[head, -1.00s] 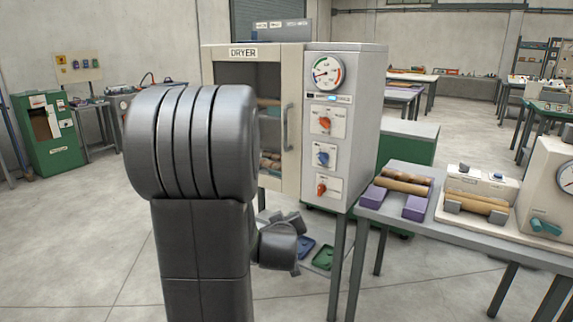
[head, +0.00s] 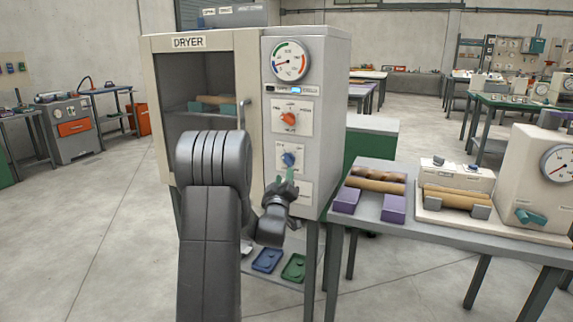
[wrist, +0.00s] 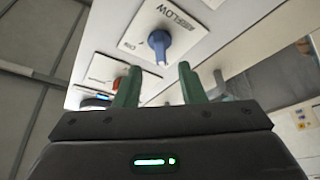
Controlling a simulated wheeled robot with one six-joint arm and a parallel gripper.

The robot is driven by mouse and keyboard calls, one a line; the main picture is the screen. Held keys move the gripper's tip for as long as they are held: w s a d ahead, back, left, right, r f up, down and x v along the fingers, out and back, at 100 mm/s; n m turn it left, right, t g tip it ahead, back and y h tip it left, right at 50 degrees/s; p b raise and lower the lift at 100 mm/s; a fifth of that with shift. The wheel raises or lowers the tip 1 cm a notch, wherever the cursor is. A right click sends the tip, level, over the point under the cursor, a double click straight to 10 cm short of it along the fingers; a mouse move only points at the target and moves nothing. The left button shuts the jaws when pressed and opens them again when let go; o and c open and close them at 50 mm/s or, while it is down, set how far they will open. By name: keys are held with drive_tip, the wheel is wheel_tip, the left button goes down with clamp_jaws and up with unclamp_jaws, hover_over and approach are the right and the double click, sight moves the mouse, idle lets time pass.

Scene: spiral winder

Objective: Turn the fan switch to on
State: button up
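The dryer (head: 240,110) has a front panel with a gauge and a column of controls. The orange heat knob (head: 290,119) is above the blue airflow knob (head: 289,159), which also shows in the wrist view (wrist: 158,42). The lowest plate (head: 304,190) peeks out beside my gripper. Its red switch, seen earlier, is now hidden behind my gripper. My gripper (head: 284,176) is in front of the lower panel, just below the airflow knob. In the wrist view its two green fingers (wrist: 160,88) are apart with nothing between them. I cannot tell whether they touch the panel.
A grey table (head: 355,215) at the right holds purple blocks, wooden rollers and a cream machine with a dial. Blue and green trays (head: 293,268) lie low under the dryer. The dryer door handle (head: 241,115) is left of the panel. Open floor lies at the left.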

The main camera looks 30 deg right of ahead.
sight(287, 163)
drive_tip(key=x, duration=0.7)
drive_tip(key=shift+w+p, duration=0.1)
drive_tip(key=shift+p, duration=0.2)
clamp_jaws()
